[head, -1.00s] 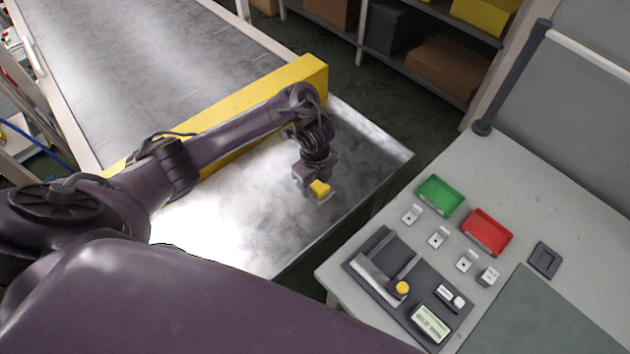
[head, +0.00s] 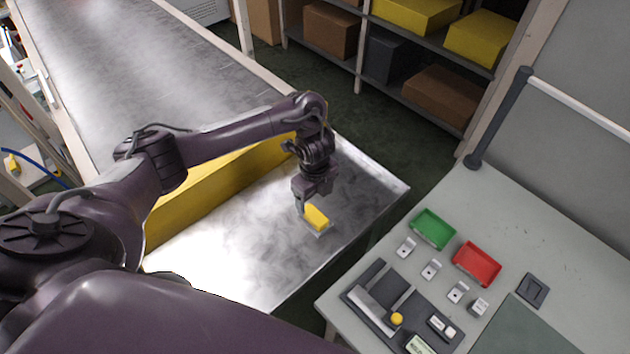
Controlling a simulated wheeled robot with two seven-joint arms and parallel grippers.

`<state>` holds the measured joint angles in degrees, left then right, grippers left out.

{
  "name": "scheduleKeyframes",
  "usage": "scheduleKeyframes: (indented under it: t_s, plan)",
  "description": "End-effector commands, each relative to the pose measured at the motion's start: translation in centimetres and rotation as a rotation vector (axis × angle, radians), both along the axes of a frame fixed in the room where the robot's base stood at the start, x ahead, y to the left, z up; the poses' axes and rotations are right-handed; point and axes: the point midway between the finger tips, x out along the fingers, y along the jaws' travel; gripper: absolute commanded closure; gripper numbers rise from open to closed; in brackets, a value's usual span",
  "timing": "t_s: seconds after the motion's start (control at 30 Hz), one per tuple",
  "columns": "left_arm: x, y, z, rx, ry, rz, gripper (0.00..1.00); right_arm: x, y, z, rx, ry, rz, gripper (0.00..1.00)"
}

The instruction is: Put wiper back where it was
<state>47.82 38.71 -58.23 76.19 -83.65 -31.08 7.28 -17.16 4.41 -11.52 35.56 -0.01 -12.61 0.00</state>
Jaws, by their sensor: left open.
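The wiper (head: 316,217), a yellow block with a pale grey lower edge, appears to rest on the shiny metal pan surface (head: 225,250) near its right side. My left gripper (head: 312,206) is open just above and around the top of the wiper; its far finger is hidden. I cannot tell whether a finger still touches the block. My right gripper is not in view.
A yellow barrier (head: 215,190) crosses between the pan and the long conveyor (head: 130,70). At right, a grey table (head: 400,225) bears a green tray (head: 432,229), a red tray (head: 477,264), small metal parts and a dark fixture (head: 375,300). Shelves with boxes stand behind.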

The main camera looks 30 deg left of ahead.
Motion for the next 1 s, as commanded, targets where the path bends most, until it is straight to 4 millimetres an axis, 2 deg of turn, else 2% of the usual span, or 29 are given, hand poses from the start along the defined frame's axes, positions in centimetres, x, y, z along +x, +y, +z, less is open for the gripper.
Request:
scheduleKeyframes:
  t_s: [0.03,0.2,0.83,0.93,1.0]
  plan:
    - [0.1,0.1,1.4,0.002,-0.003,-0.001,0.24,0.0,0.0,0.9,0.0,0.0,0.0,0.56]
    - [0.0,0.0,2.9,0.001,0.0,-0.001,0.24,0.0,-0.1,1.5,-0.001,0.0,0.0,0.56]
    - [0.0,0.0,3.2,0.0,0.001,0.001,0.24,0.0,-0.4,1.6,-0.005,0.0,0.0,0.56]
    - [0.0,0.0,4.2,0.0,0.0,0.001,0.24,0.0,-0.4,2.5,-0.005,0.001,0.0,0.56]
    - [0.0,0.0,5.7,0.0,0.0,0.001,0.24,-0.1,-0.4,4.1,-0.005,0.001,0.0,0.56]
